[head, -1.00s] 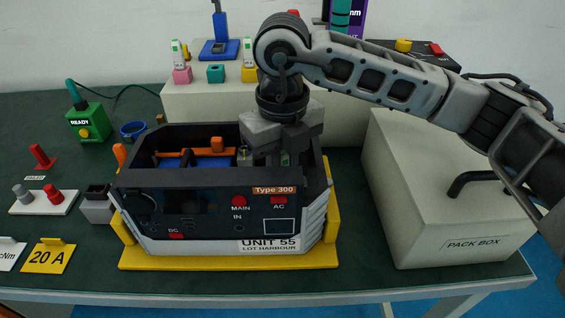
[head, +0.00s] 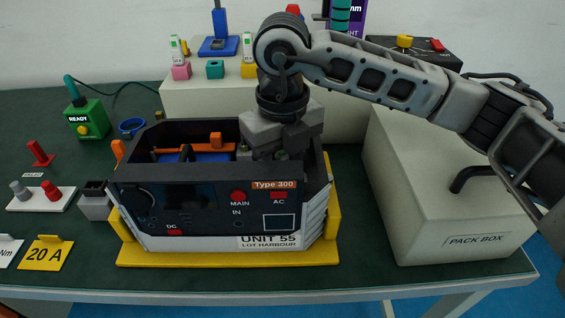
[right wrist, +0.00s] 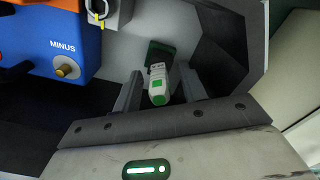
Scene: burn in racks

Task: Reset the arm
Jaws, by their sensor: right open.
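My right gripper (head: 283,158) reaches down into the back right of the open-topped Type 300 unit (head: 190,222), and its fingertips are partly hidden by the unit's walls. In the right wrist view the gripper (right wrist: 160,92) is open, with its two fingers apart on either side of a small white and green piece (right wrist: 157,85). Gaps show between the piece and both fingers. The piece is at a dark green block (right wrist: 160,52) inside the unit. My left gripper is not in view.
A blue block marked MINUS (right wrist: 45,40) lies left of the fingers inside the unit. The pack box (head: 440,215) stands to the right, under my right arm. A pale raised shelf (head: 210,98) with small fixtures is behind. A yellow base (head: 225,257) surrounds the unit.

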